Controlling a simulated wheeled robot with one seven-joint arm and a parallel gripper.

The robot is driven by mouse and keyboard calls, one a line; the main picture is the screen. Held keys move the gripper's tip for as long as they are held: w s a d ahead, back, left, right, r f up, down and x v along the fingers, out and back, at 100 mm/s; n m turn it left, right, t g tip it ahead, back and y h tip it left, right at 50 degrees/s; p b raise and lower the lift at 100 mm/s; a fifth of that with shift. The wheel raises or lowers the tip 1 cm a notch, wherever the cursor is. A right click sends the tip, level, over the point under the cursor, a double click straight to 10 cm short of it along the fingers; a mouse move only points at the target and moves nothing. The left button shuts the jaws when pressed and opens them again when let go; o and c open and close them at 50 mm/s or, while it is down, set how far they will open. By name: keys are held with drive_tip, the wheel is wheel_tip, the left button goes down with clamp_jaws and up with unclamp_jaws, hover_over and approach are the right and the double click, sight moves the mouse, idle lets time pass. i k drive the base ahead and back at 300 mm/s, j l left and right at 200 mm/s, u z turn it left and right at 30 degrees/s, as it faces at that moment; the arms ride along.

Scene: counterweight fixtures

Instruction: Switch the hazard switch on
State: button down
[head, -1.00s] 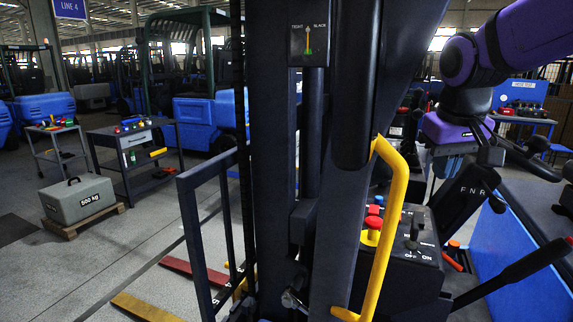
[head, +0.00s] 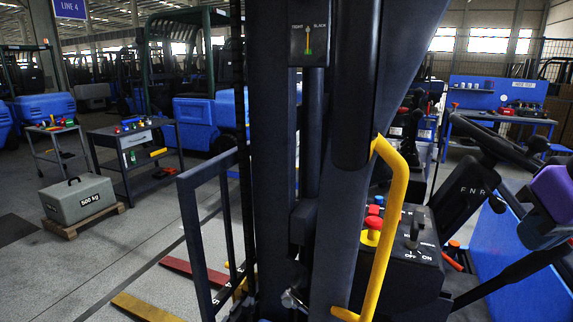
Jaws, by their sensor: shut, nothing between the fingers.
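A dark control panel (head: 391,267) stands behind the yellow grab handle at the right of centre. A purple and black part of my arm shows at the right edge.
The yellow handle (head: 394,215) and dark mast posts (head: 273,150) stand in front of the panel's left side. A steering wheel (head: 497,150) and an FNR-marked column (head: 470,195) are right of it. A grey 500 kg block (head: 78,200) sits on a pallet at left.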

sight(374, 210)
drive_tip(key=k+j, duration=0.3)
drive_tip(key=j, duration=0.3)
drive_tip(key=k+j+z, duration=0.1)
drive_tip(key=j, duration=0.3)
drive_tip(key=k+j, duration=0.15)
drive_tip(key=j, duration=0.25)
drive_tip(key=i+j, duration=0.15)
drive_tip(key=i+j+z, duration=0.1)
drive_tip(key=j, duration=0.3)
drive_tip(key=i+j, duration=0.25)
drive_tip(key=i, duration=0.2)
drive_tip(key=i+j, duration=0.1)
drive_tip(key=i, duration=0.15)
drive_tip(key=z, duration=0.05)
